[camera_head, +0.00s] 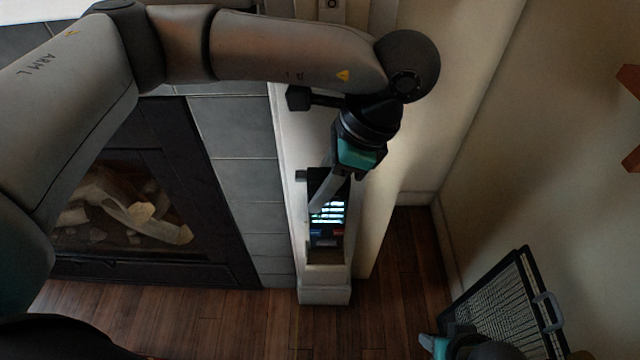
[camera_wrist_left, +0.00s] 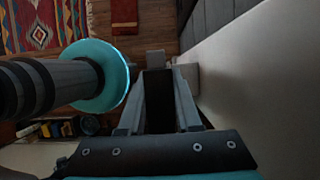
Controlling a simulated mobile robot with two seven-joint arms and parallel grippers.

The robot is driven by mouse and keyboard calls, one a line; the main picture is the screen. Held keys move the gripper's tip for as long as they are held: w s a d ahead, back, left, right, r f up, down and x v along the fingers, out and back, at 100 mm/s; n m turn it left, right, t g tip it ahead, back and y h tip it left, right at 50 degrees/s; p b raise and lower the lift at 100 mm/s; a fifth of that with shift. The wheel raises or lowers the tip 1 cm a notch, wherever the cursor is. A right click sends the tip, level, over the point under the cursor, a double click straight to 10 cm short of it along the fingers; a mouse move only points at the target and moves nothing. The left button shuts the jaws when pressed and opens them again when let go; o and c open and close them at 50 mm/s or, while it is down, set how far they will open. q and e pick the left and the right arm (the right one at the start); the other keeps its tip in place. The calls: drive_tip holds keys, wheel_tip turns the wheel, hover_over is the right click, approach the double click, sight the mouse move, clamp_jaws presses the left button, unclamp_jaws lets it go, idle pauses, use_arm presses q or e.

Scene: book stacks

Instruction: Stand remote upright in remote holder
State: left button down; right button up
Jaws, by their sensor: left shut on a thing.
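The remote (camera_head: 328,213) is a dark slab with a lit, striped face, seen in front of the white fireplace trim. My left gripper (camera_head: 332,190) reaches down from above and is shut on it. In the left wrist view the dark remote (camera_wrist_left: 158,100) lies lengthwise between the two grey fingers. I cannot clearly make out the remote holder or whether the remote's lower end touches anything; the fingers and the remote cover that area. Part of my right gripper (camera_head: 432,344) shows at the bottom edge; its fingers are not clear.
A fireplace (camera_head: 135,210) with a dark frame and logs is at left. A white trim base (camera_head: 325,293) stands below the remote. A dark-framed mesh panel (camera_head: 505,305) with a handle is at lower right. Wood floor (camera_head: 405,260) is open between the trim and the right wall.

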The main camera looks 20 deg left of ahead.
use_arm(q)
drive_tip(key=shift+b, duration=0.8)
idle(1.6)
drive_tip(key=shift+f, duration=0.15)
drive_tip(key=shift+f+b, duration=0.35)
drive_tip(key=shift+b, duration=0.1)
drive_tip(key=shift+f+b, duration=2.15)
drive_tip(key=shift+f, duration=0.15)
drive_tip(key=c, duration=0.5)
unclamp_jaws()
drive_tip(key=p+v, duration=0.6)
drive_tip(key=v, duration=0.9)
drive_tip(key=shift+d+r+p, duration=0.1)
drive_tip(key=shift+p, duration=0.2)
